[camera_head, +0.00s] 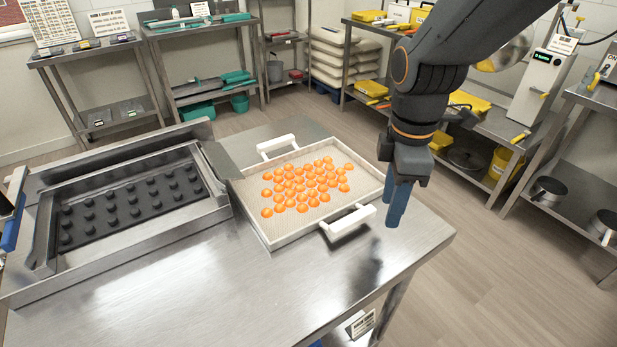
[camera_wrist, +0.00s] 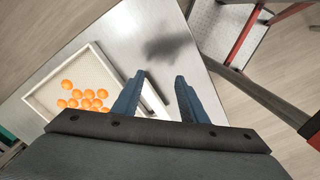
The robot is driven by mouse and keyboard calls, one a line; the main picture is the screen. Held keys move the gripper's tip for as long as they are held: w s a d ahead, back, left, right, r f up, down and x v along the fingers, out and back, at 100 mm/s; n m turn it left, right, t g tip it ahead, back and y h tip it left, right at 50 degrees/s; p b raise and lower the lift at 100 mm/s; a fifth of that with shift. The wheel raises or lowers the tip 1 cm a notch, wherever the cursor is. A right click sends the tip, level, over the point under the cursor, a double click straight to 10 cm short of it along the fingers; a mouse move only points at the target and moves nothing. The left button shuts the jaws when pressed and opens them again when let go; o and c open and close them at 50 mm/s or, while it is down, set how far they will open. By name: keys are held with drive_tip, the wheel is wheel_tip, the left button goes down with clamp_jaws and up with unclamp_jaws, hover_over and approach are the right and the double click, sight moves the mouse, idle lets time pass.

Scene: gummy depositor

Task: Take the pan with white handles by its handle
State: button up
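The pan (camera_head: 249,198) is a shallow light tray with two white handles and several orange gummies in it. It lies on the steel table. Its near handle (camera_head: 347,222) faces the front right, and its far handle (camera_head: 276,146) is at the back. My gripper (camera_head: 396,222) points down just right of the near handle and appears to be above the table. In the wrist view my gripper (camera_wrist: 161,80) is open, with its two blue fingers apart. The pan (camera_wrist: 38,98) shows on the left there, and its near handle (camera_wrist: 154,101) is partly hidden behind the left finger.
A steel depositor tray with a black mold (camera_head: 130,205) stands left of the pan. The front of the steel table (camera_head: 230,300) is clear. Shelves with yellow containers (camera_head: 500,165) and a white machine (camera_head: 540,85) stand behind at the right.

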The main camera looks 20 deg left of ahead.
sight(353, 217)
drive_tip(key=a+n, duration=0.2)
drive_tip(key=a+r+n, duration=0.1)
drive_tip(key=a+n, duration=0.1)
drive_tip(key=s+a+r+n+p, duration=0.1)
drive_tip(key=a+n, duration=0.1)
drive_tip(key=shift+s+a+r+n, duration=0.1)
drive_tip(key=shift+a+r+n, duration=0.1)
drive_tip(key=shift+n, duration=0.1)
drive_tip(key=shift+a+r+n, duration=0.1)
drive_tip(key=shift+a+n, duration=0.3)
drive_tip(key=shift+s+a, duration=0.1)
drive_tip(key=shift+d+f+p, duration=0.25)
drive_tip(key=shift+f+p, duration=0.2)
drive_tip(key=shift+f, duration=1.5)
drive_tip(key=shift+d+f+p, duration=0.2)
drive_tip(key=shift+f+p, duration=0.2)
drive_tip(key=shift+f, duration=1.55)
clamp_jaws()
